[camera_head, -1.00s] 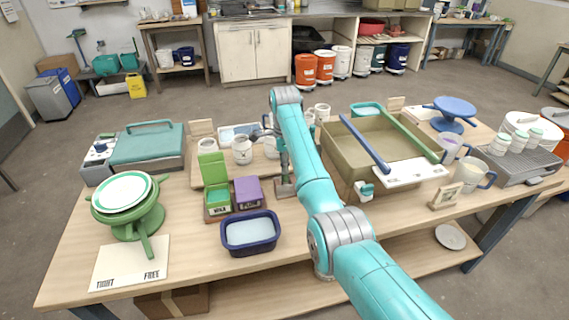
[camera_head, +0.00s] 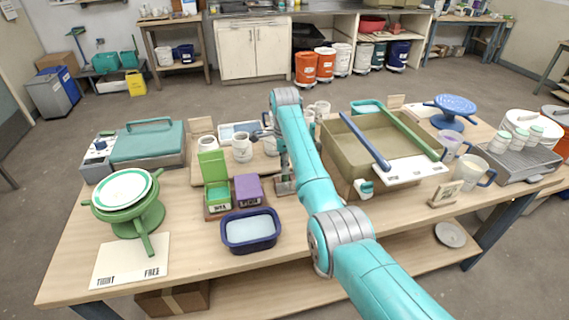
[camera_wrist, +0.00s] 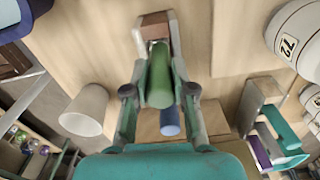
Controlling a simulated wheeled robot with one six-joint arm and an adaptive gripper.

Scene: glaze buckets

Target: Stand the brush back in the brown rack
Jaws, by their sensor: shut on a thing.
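My gripper (camera_wrist: 160,100) is shut on the green handle of the brush (camera_wrist: 159,78), with one finger on each side. In the wrist view the handle's far end meets a small brown rack (camera_wrist: 155,20) with pale sides. I cannot tell whether the brush is inside the rack or only above it. A blue rounded piece (camera_wrist: 169,122) shows below the green handle between the fingers. In the head view my arm hides most of the gripper and brush. The rack's low base (camera_head: 284,187) shows left of my forearm there.
In the head view, a green box (camera_head: 216,196), purple box (camera_head: 248,190) and blue tub (camera_head: 250,232) stand nearby; an olive basin (camera_head: 365,150) stands right.

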